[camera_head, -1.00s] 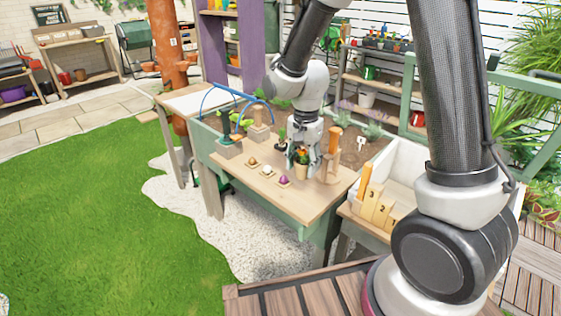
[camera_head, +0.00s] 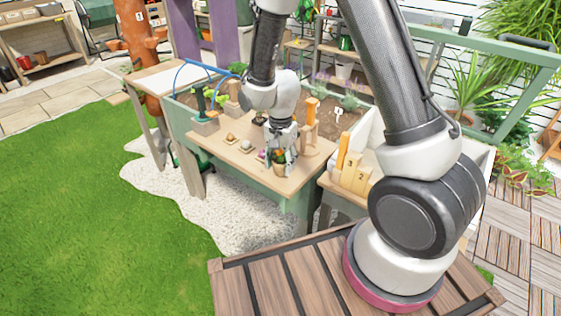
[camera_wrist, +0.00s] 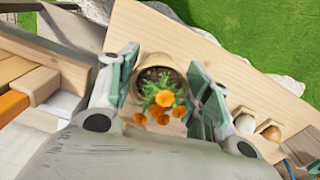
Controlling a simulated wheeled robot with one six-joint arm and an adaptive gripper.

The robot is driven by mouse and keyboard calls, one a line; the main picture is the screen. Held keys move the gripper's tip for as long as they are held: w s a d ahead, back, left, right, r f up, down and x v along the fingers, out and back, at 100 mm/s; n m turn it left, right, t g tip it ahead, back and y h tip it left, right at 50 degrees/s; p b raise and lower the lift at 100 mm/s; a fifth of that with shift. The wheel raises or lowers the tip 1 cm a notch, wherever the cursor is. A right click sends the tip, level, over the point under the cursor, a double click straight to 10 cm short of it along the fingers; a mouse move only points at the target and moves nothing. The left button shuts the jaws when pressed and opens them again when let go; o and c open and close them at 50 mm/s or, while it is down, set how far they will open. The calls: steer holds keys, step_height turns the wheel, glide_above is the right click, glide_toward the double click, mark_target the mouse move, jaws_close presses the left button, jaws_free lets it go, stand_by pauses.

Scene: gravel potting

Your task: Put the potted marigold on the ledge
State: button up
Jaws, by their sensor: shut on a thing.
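The potted marigold (camera_head: 280,168) has orange blooms and green leaves in a small tan pot. In the wrist view its pot (camera_wrist: 162,66) sits upright between the two finger pads. My gripper (camera_head: 276,154) is shut on the pot, near the front right part of the wooden ledge (camera_head: 238,165) of the green raised planter. In the wrist view the bare ledge (camera_wrist: 222,66) lies under and beside the pot. I cannot tell whether the pot's base touches the wood. My fingers partly hide the plant in the head view.
Small trays with bulbs (camera_head: 246,147) sit on the ledge left of the pot. A wooden block tool (camera_head: 311,125) stands behind right. Numbered wooden blocks (camera_head: 352,175) stand in a box at the right. Blue hoops (camera_head: 190,72) are at the back left.

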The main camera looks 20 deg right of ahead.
mark_target(281, 160)
steer(key=o, duration=1.1)
steer(key=shift+f, duration=0.1)
steer(key=shift+c, duration=0.2)
steer(key=s+d+r+n+t, duration=0.1)
steer(key=d+r, duration=0.1)
steer(key=r, duration=0.8)
steer(key=s+d+r+n, duration=0.1)
steer(key=d+r, duration=0.1)
steer(key=r, duration=0.7)
steer(key=s+d+r+n+t, duration=0.1)
steer(key=s+d+r+n, duration=0.1)
steer(key=s, duration=0.4)
steer(key=s+d+r+n+t, duration=0.1)
steer(key=s+d+r+n, duration=0.2)
steer(key=s+d+r, duration=0.2)
steer(key=s+d+r+n+t, duration=0.1)
steer(key=s+d+r+n, duration=0.1)
steer(key=s+d+r, duration=0.2)
steer(key=s+r, duration=0.1)
steer(key=s, duration=0.2)
steer(key=shift+s+d, duration=0.25)
steer(key=shift+s, duration=0.15)
